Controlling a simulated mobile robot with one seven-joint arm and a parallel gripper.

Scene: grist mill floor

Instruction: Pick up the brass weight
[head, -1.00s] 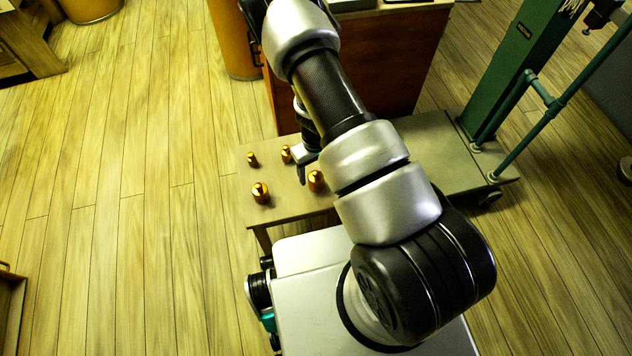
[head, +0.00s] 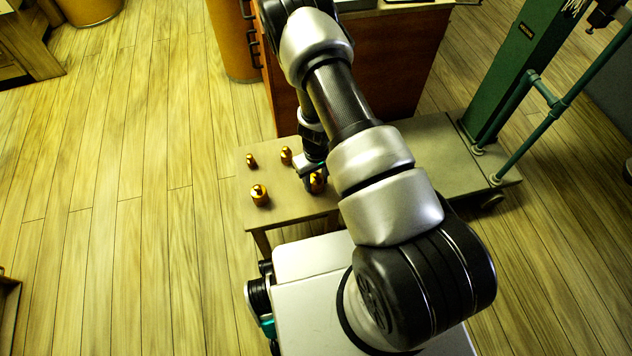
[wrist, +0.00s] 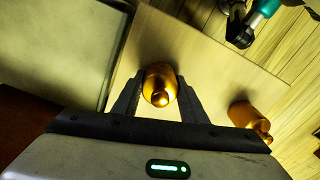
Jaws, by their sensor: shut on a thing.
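Several brass weights stand on a small low table (head: 285,213). My gripper (wrist: 160,95) is shut on one brass weight (wrist: 159,82), with one finger on each side of it in the wrist view. In the head view this held weight (head: 317,183) is at the right of the group, partly hidden by my gripper, and looks to be still at the table top. A large brass weight (head: 259,195) stands to its left; it probably also shows in the wrist view (wrist: 243,114). Two smaller weights stand farther back, one at the left (head: 250,160) and one nearer the middle (head: 286,154).
A wooden cabinet (head: 395,70) stands behind the table. A green platform scale (head: 500,85) with a grey base (head: 440,150) is to the right. An orange-brown barrel (head: 232,40) stands at the back.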

